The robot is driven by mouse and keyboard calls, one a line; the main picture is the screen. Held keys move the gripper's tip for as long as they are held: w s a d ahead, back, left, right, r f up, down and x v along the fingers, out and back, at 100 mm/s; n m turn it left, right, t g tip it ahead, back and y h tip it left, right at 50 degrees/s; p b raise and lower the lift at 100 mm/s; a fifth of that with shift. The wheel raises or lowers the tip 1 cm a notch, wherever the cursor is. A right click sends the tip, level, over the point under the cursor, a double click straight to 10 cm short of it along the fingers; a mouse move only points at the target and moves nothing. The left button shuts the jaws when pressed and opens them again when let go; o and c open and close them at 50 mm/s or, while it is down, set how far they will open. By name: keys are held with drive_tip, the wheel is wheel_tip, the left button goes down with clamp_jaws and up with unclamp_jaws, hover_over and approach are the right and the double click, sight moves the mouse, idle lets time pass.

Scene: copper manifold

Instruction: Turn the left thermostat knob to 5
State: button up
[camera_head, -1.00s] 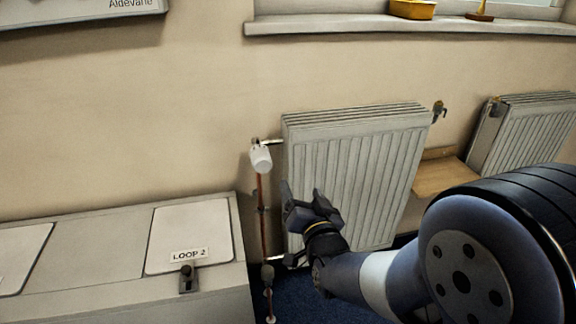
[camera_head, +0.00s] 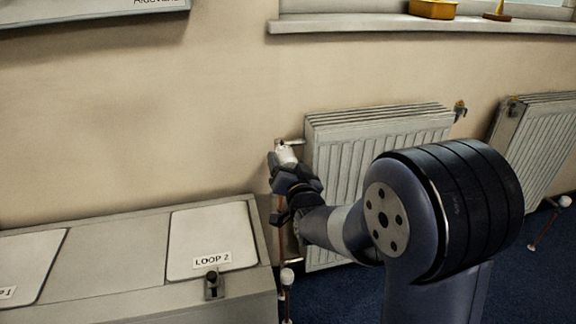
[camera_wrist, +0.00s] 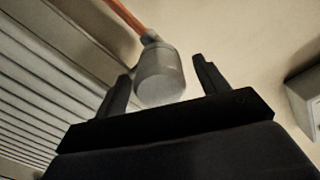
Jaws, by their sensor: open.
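The white left thermostat knob (camera_head: 286,153) sits on the copper pipe at the upper left corner of the near radiator (camera_head: 345,135). My gripper (camera_head: 283,165) is at the knob in the head view and hides its lower part. In the wrist view the knob (camera_wrist: 160,76) lies between the two open fingers of my gripper (camera_wrist: 160,90), with visible gaps on both sides. Its scale and number marks cannot be read.
A grey cabinet (camera_head: 140,262) with a LOOP 2 label stands at the lower left. A second radiator (camera_head: 540,135) is at the right. A window sill (camera_head: 350,25) runs above the near radiator. A lower white-capped valve (camera_head: 287,276) is near the floor.

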drive_tip(key=c, duration=1)
drive_tip(key=shift+o, duration=0.2)
drive_tip(key=shift+n+b, duration=0.4)
drive_tip(key=shift+f+n+b, duration=0.15)
drive_tip(key=shift+n+b, duration=0.35)
drive_tip(key=shift+b, duration=0.05)
drive_tip(key=n+b, duration=0.2)
drive_tip(key=n, duration=0.2)
drive_tip(key=shift+b, duration=0.4)
drive_tip(key=n+b, duration=0.2)
drive_tip(key=n, duration=0.4)
